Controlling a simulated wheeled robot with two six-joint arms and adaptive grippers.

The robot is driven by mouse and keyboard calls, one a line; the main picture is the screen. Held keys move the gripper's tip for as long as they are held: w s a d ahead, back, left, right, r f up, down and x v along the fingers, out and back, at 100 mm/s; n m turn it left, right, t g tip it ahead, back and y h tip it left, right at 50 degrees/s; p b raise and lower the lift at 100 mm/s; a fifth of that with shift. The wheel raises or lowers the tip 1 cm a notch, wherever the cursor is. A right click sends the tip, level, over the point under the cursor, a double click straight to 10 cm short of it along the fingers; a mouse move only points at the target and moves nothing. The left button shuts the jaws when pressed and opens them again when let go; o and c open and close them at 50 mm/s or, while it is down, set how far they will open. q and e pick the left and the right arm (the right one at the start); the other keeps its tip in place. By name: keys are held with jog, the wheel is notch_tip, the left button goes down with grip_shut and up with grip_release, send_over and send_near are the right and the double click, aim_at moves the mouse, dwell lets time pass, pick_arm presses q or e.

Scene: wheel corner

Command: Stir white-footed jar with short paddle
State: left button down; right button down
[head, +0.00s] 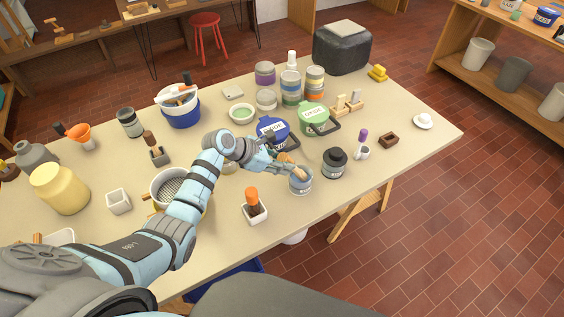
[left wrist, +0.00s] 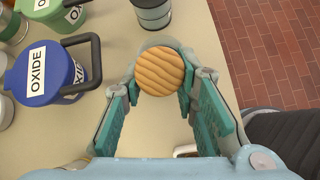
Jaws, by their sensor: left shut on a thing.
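My left gripper (head: 287,160) is shut on the wooden handle of a paddle (head: 293,166) above a small blue-grey jar (head: 301,187) near the table's front edge. The paddle tilts down toward the jar's open top, and its lower end is hidden there. I cannot tell how deep it reaches. In the left wrist view the ridged round end of the handle (left wrist: 160,71) shows between the teal finger pads of my left gripper (left wrist: 158,88). It covers most of the jar there. The jar's foot colour is hard to make out. My right gripper is not in view.
A blue lidded OXIDE pot (head: 272,132) and a green lidded pot (head: 314,120) stand behind the jar. A grey jar with a black top (head: 335,163) stands close to its right. A white holder with an orange-topped tool (head: 255,212) is at front left.

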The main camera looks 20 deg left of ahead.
pick_arm(q)
jog(key=shift+s+a+r+b, duration=0.1)
jog(key=shift+s+r+b, duration=0.1)
jog(key=shift+r, duration=1.3)
jog(key=shift+s+a+r+b, duration=0.1)
jog(key=shift+s+r+b, duration=0.1)
jog(key=shift+r, duration=1.25)
notch_tip(320, 180, up, 4)
jog(key=shift+r, duration=0.25)
jog(key=shift+a, duration=0.1)
